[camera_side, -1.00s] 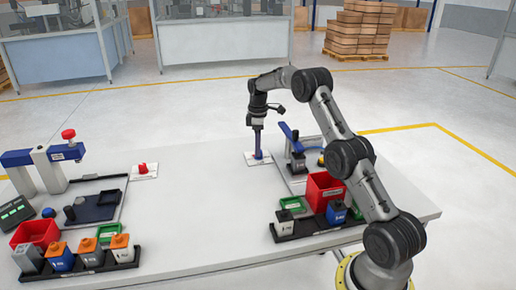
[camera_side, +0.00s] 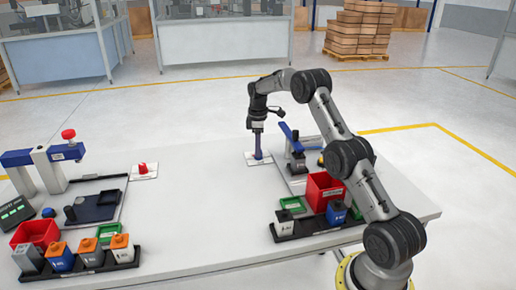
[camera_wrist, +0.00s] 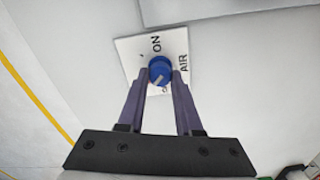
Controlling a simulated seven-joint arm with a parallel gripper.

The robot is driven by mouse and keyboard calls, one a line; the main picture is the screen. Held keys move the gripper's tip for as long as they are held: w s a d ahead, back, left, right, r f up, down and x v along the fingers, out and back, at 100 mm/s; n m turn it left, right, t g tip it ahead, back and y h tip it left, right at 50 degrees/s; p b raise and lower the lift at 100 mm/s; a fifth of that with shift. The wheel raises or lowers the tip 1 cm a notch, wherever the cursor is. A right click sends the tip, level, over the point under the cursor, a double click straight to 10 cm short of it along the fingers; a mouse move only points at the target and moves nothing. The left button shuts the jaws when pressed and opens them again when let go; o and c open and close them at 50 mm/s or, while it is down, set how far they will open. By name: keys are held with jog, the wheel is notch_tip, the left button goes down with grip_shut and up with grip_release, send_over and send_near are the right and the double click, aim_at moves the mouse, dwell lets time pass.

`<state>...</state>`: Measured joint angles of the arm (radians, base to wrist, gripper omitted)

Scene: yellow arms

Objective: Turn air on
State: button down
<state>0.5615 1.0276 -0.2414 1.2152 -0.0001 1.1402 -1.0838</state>
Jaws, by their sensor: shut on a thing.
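A blue round knob (camera_wrist: 160,70) sits on a white plate (camera_wrist: 133,48) marked "ON" and "AIR" in the wrist view. A pale pointer mark on the knob points toward the lower left of the picture, not at the word "ON". My gripper (camera_wrist: 160,84) is shut on the knob, with one purple finger on each side of it. In the side view my gripper (camera_side: 258,155) points straight down at the white plate (camera_side: 250,162) near the table's back edge. The fingers hide the knob there, and part of the plate's lettering is covered in the wrist view.
A blue-handled lever fixture (camera_side: 297,150) stands just right of my gripper. A red bin (camera_side: 325,190) and a black tray of small containers (camera_side: 300,232) are nearer the front. A red knob on a plate (camera_side: 143,170) lies left. The table's middle is clear.

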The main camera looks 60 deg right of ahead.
jog(key=shift+m, duration=0.3)
jog(key=m, duration=1.3)
jog(key=shift+d, duration=0.1)
jog(key=shift+r+m, duration=0.1)
jog(key=shift+m, duration=2)
jog(key=c, duration=0.6)
grip_release()
